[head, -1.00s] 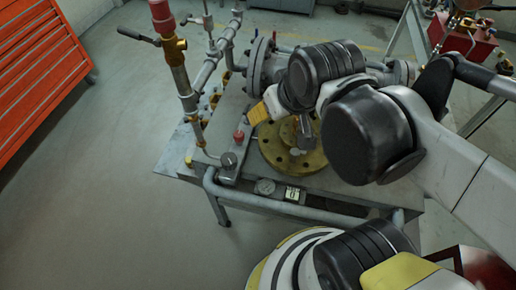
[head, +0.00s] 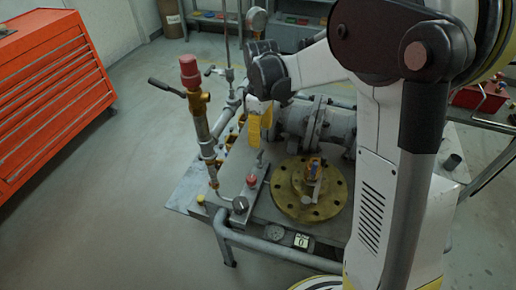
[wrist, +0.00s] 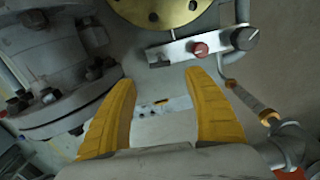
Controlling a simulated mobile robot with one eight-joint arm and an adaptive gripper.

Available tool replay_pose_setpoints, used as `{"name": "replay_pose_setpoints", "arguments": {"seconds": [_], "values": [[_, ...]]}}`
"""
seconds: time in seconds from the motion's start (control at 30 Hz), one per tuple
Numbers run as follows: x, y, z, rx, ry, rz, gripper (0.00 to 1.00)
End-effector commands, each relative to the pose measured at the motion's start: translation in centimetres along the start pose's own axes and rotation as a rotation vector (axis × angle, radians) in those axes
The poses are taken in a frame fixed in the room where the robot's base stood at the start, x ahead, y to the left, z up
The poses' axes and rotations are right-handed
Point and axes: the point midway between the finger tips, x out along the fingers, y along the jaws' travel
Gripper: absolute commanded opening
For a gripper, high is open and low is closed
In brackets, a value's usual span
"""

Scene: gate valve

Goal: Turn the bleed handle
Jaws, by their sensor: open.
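Several handles show, and I cannot tell for sure which is the bleed handle. A dark lever (head: 166,87) sticks out left from the red-capped brass valve (head: 190,75) on the upright pipe. A small grey handle (head: 211,71) sits on the pipework to its right. A small lever (head: 317,188) stands on the brass flange (head: 285,197). My gripper (head: 259,143) hangs above the bench, behind the flange, with yellow fingers pointing down. In the wrist view my gripper (wrist: 160,78) is open, with nothing between its fingers.
A metal strip with a red button (wrist: 201,49) and a dark knob (wrist: 244,38) lies on the bench. A flanged grey pipe (head: 318,122) is close right of my gripper. Floor left of the bench is clear up to the orange cabinet (head: 48,95).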

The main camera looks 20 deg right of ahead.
Motion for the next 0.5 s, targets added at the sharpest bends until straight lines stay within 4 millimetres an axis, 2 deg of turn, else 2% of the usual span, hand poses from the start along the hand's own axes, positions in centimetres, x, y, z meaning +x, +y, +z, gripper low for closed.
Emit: {"name": "replay_pose_setpoints", "arguments": {"seconds": [0.3, 0.5], "values": [[6.5, 0.0, 0.0, 0.002, 0.001, 0.001, 0.61], [9.1, 0.0, 0.0, 0.003, 0.001, 0.002, 0.61]]}}
